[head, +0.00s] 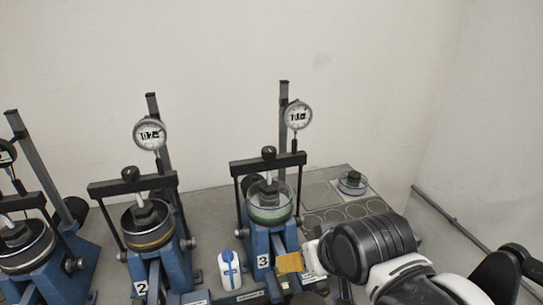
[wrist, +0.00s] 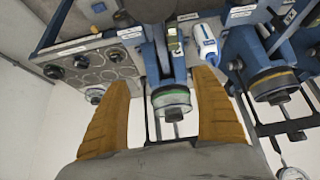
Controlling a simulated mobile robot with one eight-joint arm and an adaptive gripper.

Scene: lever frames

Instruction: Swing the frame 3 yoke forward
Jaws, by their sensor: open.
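Frame 3 is the blue lever frame (head: 262,240) with the "3" label, right of centre in the head view. Its yoke (head: 268,163) is a dark crossbar with a black knob, standing upright over a clear, green-ringed cell (head: 270,212), side rods hanging down. In the wrist view the green-ringed cell (wrist: 171,103) shows between my fingers, with dark yoke rods beside it; the crossbar is hard to make out there. My gripper (wrist: 162,78) is open and empty, with two orange-tan fingers. In the head view my gripper (head: 290,262) is low, in front of frame 3, below the yoke.
Frame 2 (head: 150,243) stands to the left, another frame (head: 28,250) further left. A dial gauge (head: 298,115) hangs on a post behind frame 3. A white-and-blue bottle (head: 229,269) stands between frames 2 and 3. A tray with round outlines (head: 335,213) is at right.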

